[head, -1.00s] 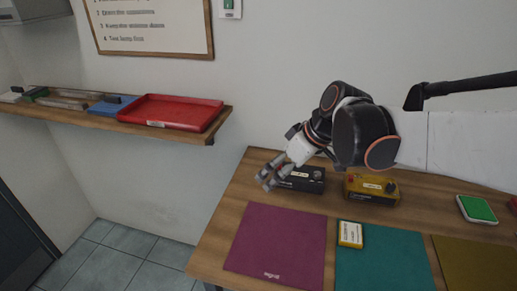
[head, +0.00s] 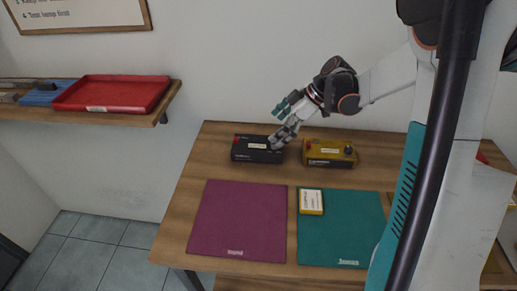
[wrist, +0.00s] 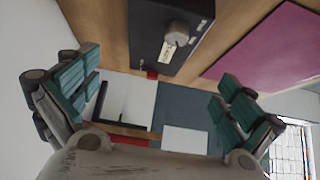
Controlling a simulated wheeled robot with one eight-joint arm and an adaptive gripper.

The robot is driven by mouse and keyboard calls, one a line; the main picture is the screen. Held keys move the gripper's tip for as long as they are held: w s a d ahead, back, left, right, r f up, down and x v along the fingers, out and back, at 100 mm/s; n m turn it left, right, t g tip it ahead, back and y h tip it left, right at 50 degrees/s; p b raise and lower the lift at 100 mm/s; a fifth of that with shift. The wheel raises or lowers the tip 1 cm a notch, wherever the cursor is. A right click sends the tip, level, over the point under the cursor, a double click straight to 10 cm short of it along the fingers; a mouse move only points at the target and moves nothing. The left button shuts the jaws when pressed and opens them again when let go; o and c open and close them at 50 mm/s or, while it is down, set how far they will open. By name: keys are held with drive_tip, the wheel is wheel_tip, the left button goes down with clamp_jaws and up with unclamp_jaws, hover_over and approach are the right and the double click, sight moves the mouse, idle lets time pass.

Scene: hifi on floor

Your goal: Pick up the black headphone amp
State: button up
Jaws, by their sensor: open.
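The black headphone amp (head: 255,150) sits on the wooden table near the back, left of a yellow box. My gripper (head: 279,123) is open and empty at the amp's right end, with one finger overlapping the amp's right corner in the head view. I cannot tell whether it touches. In the wrist view, the amp (wrist: 150,35) lies at the top, beyond the spread teal-padded fingers of my gripper (wrist: 158,98), showing its grey knob and a pale label. Nothing is between the fingers.
A yellow box (head: 329,153) stands close on the right. In front lie a purple mat (head: 238,222) and a teal mat (head: 342,230), with a small yellow-and-white box (head: 311,201) on the teal one. A shelf with a red tray (head: 112,94) is at left.

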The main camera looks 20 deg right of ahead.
sight(260, 144)
drive_tip(key=b+x, duration=0.1)
drive_tip(key=x, duration=0.4)
drive_tip(key=shift+w+a+f, duration=0.1)
drive_tip(key=shift+f, duration=0.05)
drive_tip(key=b+x, duration=0.2)
drive_tip(key=x, duration=0.3)
drive_tip(key=shift+f, duration=0.2)
drive_tip(key=shift+r, duration=0.1)
drive_tip(key=c, duration=1.9)
